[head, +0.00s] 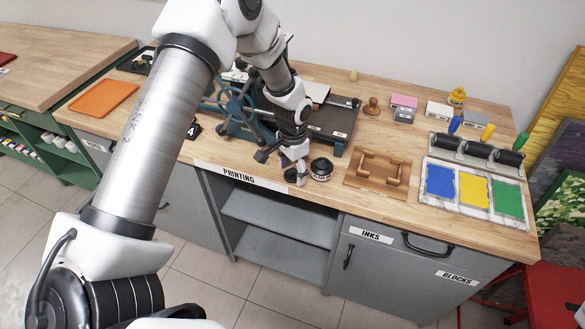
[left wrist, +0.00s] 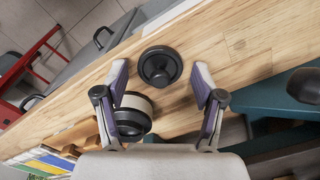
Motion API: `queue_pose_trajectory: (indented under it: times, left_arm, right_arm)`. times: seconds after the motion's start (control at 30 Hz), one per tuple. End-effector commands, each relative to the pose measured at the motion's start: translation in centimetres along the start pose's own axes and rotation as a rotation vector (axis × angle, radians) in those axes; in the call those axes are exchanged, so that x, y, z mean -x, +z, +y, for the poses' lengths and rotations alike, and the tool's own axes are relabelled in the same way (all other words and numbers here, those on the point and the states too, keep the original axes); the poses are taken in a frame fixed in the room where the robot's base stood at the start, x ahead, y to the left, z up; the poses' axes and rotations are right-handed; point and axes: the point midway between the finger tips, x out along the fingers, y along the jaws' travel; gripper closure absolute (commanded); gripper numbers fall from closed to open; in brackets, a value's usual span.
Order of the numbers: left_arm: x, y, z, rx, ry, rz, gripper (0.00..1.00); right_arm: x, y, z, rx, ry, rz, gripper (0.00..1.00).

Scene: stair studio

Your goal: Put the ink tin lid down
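The ink tin lid (left wrist: 160,66), a round black disc with a raised knob, shows in the left wrist view between my left fingertips, on the wood near the worktop's front edge. My left gripper (left wrist: 160,78) is open, with a gap between the lid and each finger. In the head view my left gripper (head: 298,174) points down at the worktop's front edge and mostly hides the lid. The ink tin (head: 321,168), dark with a pale band, stands just right of it. The tin also shows in the left wrist view (left wrist: 133,116), partly behind a finger. My right gripper is out of view.
A wooden rack (head: 378,168) stands right of the tin, and a tray of blue, yellow and green ink (head: 475,192) beyond it. A printing press (head: 238,108) stands behind and left of my gripper. Stamps (head: 372,106) and small boxes line the back.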

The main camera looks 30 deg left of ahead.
Motion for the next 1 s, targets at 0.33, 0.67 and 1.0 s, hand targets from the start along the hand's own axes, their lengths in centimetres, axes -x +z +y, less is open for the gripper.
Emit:
queue_pose_trajectory:
  times: [0.33, 0.67, 1.0]
  left_arm:
    - [0.6, 0.0, 0.0, 0.0, -0.001, 0.001, 0.24]
    - [6.5, -0.1, 0.0, 0.0, -0.001, 0.004, 0.24]
    - [7.9, 0.0, 0.0, 0.0, 0.0, 0.0, 0.24]
  right_arm:
    - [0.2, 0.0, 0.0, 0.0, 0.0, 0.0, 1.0]
    - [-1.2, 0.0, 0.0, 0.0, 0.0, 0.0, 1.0]
    - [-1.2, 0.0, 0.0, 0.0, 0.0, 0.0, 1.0]
